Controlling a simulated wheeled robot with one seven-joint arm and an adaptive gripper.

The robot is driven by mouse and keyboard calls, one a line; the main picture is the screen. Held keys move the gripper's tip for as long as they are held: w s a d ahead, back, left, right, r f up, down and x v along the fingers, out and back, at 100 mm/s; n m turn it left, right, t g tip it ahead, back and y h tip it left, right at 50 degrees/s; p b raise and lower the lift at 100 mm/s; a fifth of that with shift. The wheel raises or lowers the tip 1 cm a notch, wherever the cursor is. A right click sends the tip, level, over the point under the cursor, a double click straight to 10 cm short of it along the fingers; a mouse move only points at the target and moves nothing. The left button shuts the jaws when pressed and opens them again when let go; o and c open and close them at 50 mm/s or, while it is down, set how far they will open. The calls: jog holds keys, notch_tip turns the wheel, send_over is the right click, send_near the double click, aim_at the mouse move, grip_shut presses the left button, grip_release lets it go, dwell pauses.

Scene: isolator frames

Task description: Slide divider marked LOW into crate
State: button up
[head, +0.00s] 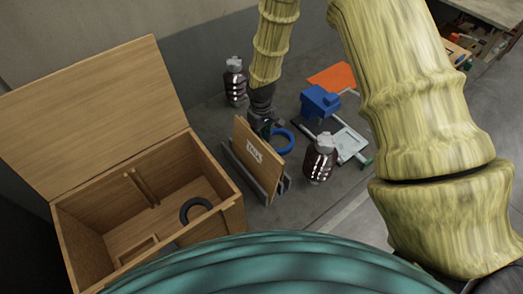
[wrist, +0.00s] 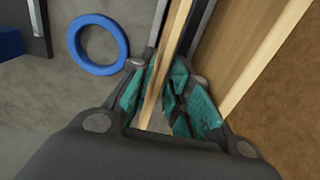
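An upright wooden divider (head: 254,150) stands on edge in a grey slotted rack (head: 235,168). It bears a pale label whose lettering I cannot read surely. My gripper (head: 264,122) is at the divider's far side in the head view, with one finger hidden by the board. In the wrist view, my gripper's teal pads (wrist: 164,84) lie close on both faces of the divider's thin edge (wrist: 174,35) and appear to touch it. The open wooden crate (head: 228,190) is left of the rack, its lid (head: 95,105) raised. Slim guide strips (head: 145,187) show on its inner wall.
A dark ring (head: 195,209) lies in the crate. A blue ring (head: 281,141) lies right of the rack. Dark bottles stand nearby (head: 320,160) and behind (head: 235,82). A blue block-shaped object (head: 320,101) and an orange sheet (head: 332,76) are further right.

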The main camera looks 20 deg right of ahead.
jog(key=shift+f, duration=0.75)
jog(key=shift+c, duration=0.2)
grip_shut()
